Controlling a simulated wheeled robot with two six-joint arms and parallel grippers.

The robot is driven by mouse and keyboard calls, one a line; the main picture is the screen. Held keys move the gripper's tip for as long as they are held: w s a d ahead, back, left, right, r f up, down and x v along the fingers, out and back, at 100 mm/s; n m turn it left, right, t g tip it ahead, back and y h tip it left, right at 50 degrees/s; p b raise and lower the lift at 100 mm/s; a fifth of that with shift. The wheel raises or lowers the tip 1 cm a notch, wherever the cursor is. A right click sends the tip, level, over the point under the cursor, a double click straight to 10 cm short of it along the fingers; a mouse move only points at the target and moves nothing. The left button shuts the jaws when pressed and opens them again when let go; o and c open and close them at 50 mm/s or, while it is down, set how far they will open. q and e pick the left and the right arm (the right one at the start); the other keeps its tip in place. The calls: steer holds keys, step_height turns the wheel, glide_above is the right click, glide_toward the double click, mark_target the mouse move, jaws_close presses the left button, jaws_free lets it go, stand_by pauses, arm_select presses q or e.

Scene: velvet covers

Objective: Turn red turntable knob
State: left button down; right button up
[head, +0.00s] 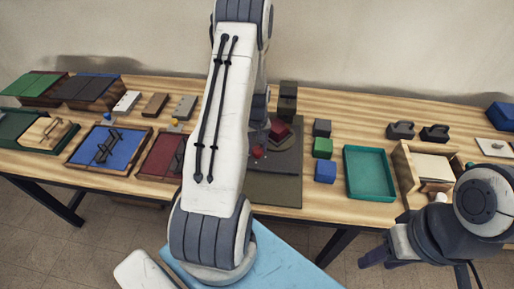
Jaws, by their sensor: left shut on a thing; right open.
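The turntable is a dark grey unit (288,160) in the middle of the wooden table, partly hidden by my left arm. A small round red knob (258,152) shows at its left, close to the arm's edge. A dark red block (280,131) sits on the turntable's dark top. My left arm rises across the middle of the view and comes down behind itself. My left gripper (259,125) is just above the knob and shut on it; its fingertips are small and mostly hidden. My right gripper (376,257) is open and empty, in front of the table at the lower right.
Grey, green and blue cubes (325,171) stand right of the turntable, beside a teal tray (348,187). A wooden box (401,172) is farther right. A dark upright block (288,98) stands behind. Blue (125,156) and red (152,170) panels lie left of my arm.

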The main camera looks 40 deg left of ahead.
mark_target(258, 149)
arm_select(q)
steer(key=m, duration=0.5)
steer(key=shift+d+m+b, duration=0.1)
steer(key=shift+m+b, duration=0.2)
steer(key=shift+b, duration=0.05)
steer(key=m, duration=0.4)
steer(key=shift+m, duration=0.4)
steer(key=shift+c, duration=1.4)
jaws_free()
step_height(258, 149, up, 11)
steer(key=b, duration=0.2)
steer(key=shift+f, duration=0.2)
